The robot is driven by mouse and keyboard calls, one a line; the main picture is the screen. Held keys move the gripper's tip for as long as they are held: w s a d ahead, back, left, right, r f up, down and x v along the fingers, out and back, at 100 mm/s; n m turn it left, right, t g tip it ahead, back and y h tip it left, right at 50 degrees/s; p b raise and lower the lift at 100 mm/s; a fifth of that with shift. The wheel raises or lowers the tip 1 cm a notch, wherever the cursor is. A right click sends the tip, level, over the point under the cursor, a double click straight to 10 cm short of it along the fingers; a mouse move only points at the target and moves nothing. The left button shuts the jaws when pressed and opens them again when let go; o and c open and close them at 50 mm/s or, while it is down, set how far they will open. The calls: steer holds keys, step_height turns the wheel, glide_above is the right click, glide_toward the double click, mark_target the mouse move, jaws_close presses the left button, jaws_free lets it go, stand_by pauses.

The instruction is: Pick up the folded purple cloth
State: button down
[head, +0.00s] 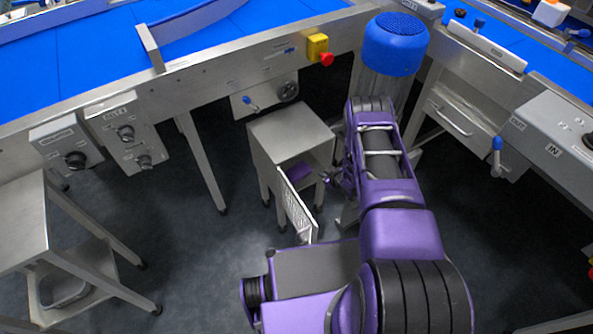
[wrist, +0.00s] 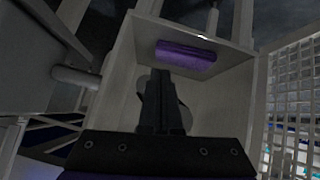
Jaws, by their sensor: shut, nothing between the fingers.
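The folded purple cloth (head: 300,171) lies inside a small open-fronted metal cabinet (head: 290,132) under the work line. In the wrist view the cloth (wrist: 186,56) is a purple roll-like bundle inside the cabinet (wrist: 225,85), beyond my fingertips. My gripper (wrist: 162,75) is shut and empty, pointing into the cabinet opening, with a gap seeming to remain between its tips and the cloth. In the head view my gripper (head: 328,179) is small and dark at the right side of the opening, partly hidden by my purple arm.
The cabinet's white lattice door (head: 297,208) stands open toward me; it also shows at the right of the wrist view (wrist: 291,100). A metal stand (head: 22,222) is at the left. Conveyor legs and control boxes (head: 125,132) are behind. Floor between the stand and cabinet is clear.

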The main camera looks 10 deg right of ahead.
mark_target(295, 170)
steer(key=s+a+f+m+t+y, duration=0.1)
steer(key=s+a+f+m, duration=0.1)
steer(key=s+a+f, duration=0.25)
steer(key=w+a+b, duration=0.1)
steer(key=w, duration=0.3)
steer(key=w+a+b, duration=0.1)
steer(key=w, duration=0.2)
steer(key=w+a+f, duration=0.1)
steer(key=w, duration=0.3)
steer(key=shift+w+a+b, duration=0.25)
steer(key=shift+w+b, duration=0.1)
steer(key=shift+b, duration=0.05)
steer(key=shift+w+f, duration=0.15)
steer(key=shift+f, duration=0.5)
steer(key=shift+f, duration=0.1)
